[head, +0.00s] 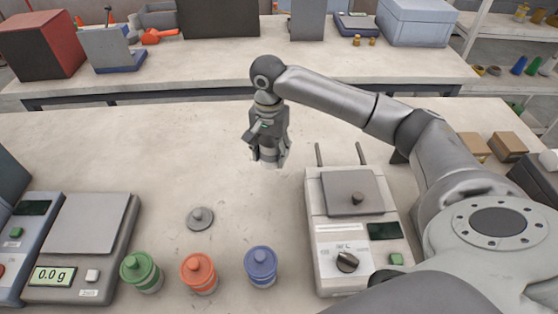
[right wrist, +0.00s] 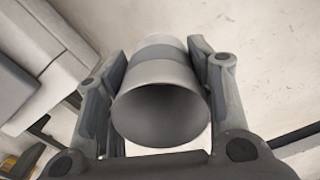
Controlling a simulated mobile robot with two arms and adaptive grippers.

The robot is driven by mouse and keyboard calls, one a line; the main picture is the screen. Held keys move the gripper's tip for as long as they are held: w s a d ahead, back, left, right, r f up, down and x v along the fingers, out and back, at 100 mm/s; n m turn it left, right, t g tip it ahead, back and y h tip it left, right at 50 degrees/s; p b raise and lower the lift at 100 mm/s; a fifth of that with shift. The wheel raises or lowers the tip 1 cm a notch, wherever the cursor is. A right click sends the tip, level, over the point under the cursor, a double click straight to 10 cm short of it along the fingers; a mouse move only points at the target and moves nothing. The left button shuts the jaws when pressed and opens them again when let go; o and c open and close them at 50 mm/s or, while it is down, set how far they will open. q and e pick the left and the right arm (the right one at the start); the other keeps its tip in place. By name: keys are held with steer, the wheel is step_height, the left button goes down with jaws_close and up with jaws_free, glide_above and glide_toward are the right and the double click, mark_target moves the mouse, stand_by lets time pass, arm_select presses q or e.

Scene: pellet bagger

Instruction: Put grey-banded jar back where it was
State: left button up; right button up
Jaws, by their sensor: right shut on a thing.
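My right gripper (head: 267,150) points down over the middle of the near table. It is shut on the grey-banded jar (right wrist: 162,100), with a finger on each side of it. The jar's open mouth faces the wrist camera, and no lid is on it. In the head view only a small part of the jar shows under the fingers; I cannot tell how far it is above the table. A grey lid with a knob (head: 200,218) lies on the table, left of and nearer than the gripper. My left gripper is not in view.
Lidded green (head: 141,271), orange (head: 199,273) and blue (head: 261,267) jars stand along the front. A scale (head: 85,225) reading 0.0 g is at left. A machine with a dial (head: 345,240) stands right of the gripper.

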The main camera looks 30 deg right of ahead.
steer(key=shift+w+d+f, duration=0.15)
steer(key=shift+d+f, duration=0.8)
steer(key=shift+f, duration=0.2)
steer(key=f, duration=0.1)
steer(key=f+p, duration=0.1)
steer(key=f, duration=0.1)
steer(key=shift+d, duration=0.4)
steer(key=shift+f, duration=0.45)
steer(key=o, duration=1.3)
steer(key=shift+f, duration=0.1)
steer(key=shift+o, duration=0.2)
step_height(320, 180, up, 12)
steer(key=shift+a+r+b, duration=0.1)
steer(key=shift+r+b, duration=0.05)
steer(key=shift+b, duration=0.5)
